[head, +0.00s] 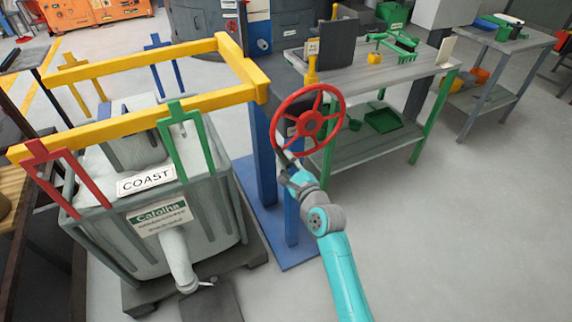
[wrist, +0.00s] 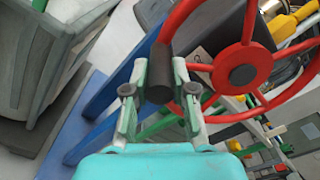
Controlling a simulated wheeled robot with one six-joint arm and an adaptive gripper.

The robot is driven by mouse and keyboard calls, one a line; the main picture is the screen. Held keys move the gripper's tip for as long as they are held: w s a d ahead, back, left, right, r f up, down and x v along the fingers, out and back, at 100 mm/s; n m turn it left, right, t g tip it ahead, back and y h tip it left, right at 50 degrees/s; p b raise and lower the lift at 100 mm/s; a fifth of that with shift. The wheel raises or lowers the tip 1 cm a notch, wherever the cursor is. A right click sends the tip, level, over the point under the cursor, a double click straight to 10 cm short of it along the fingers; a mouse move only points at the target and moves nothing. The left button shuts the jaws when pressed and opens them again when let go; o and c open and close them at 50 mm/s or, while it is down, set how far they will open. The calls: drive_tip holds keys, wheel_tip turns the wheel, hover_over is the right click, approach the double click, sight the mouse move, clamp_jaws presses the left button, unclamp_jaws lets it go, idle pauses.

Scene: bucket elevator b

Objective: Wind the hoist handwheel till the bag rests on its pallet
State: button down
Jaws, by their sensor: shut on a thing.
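The red handwheel (head: 311,122) stands on the blue hoist post (head: 264,165); its spokes and dark hub also show in the wrist view (wrist: 242,75). My gripper (head: 284,164) is at the wheel's lower left rim. In the wrist view my gripper (wrist: 159,92) is shut on the wheel's dark handle (wrist: 160,70). The large pale grey-green bag (head: 165,250) with a white spout hangs by coloured loops under the yellow lifting frame (head: 120,120). The dark pallet (head: 150,296) lies beneath it. I cannot tell whether the bag's underside touches the pallet.
A grey bench with green legs (head: 340,150) and green tools stands behind and right of the wheel. A second grey table (head: 500,40) is farther right. The floor at the right front is clear.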

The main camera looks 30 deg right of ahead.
drive_tip(key=shift+a, duration=0.3)
drive_tip(key=c, duration=1)
unclamp_jaws()
drive_tip(key=shift+o, duration=0.2)
drive_tip(key=shift+r, duration=0.1)
drive_tip(key=shift+d, duration=0.1)
drive_tip(key=shift+s, duration=0.35)
drive_tip(key=s, duration=1.1)
drive_tip(key=shift+s, duration=0.15)
